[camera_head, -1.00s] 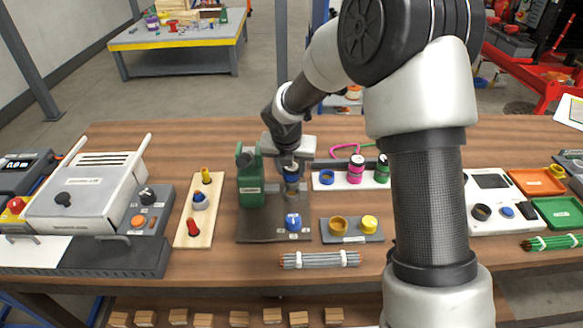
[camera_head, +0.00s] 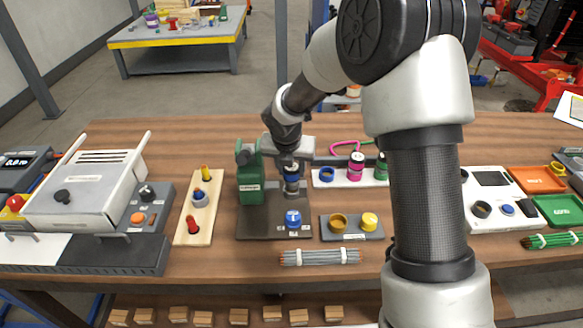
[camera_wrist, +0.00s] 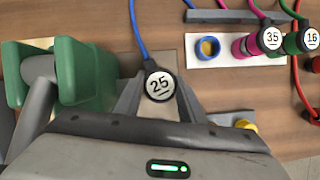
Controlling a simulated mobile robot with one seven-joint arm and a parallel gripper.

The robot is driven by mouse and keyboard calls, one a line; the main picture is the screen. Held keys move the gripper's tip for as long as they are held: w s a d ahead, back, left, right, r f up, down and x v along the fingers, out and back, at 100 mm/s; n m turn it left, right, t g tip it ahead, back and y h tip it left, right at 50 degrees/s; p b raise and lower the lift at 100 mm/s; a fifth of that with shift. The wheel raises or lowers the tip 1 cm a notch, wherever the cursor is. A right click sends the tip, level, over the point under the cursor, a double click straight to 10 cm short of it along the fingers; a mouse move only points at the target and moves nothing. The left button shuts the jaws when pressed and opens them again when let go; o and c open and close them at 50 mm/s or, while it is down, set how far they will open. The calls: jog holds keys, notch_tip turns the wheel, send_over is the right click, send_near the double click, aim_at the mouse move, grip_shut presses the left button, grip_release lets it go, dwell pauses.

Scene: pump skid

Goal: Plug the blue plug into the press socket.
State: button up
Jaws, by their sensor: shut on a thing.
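A blue cable runs up from the plug in the wrist view. In the head view my gripper points down over the dark base plate (camera_head: 258,226), just right of the green press (camera_head: 250,180). The blue plug (camera_head: 292,181) shows only in part below the jaws. The press socket lies hidden below the gripper and plug. I cannot tell whether the plug is seated or just above it.
A blue knob (camera_head: 293,219) stands at the plate's front. Right of it are a grey block with yellow sockets (camera_head: 352,228) and a white strip (camera_head: 345,178) with pink and green plugs. A wooden board (camera_head: 198,207) stands left. A cable bundle (camera_head: 320,257) lies in front.

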jog(key=shift+f+b, duration=0.65)
jog(key=shift+f, duration=0.6)
jog(key=o, duration=1.2)
jog(key=shift+o, duration=0.2)
jog(key=p+v, duration=0.4)
jog(key=v, duration=1.3)
jog(key=shift+r, duration=0.25)
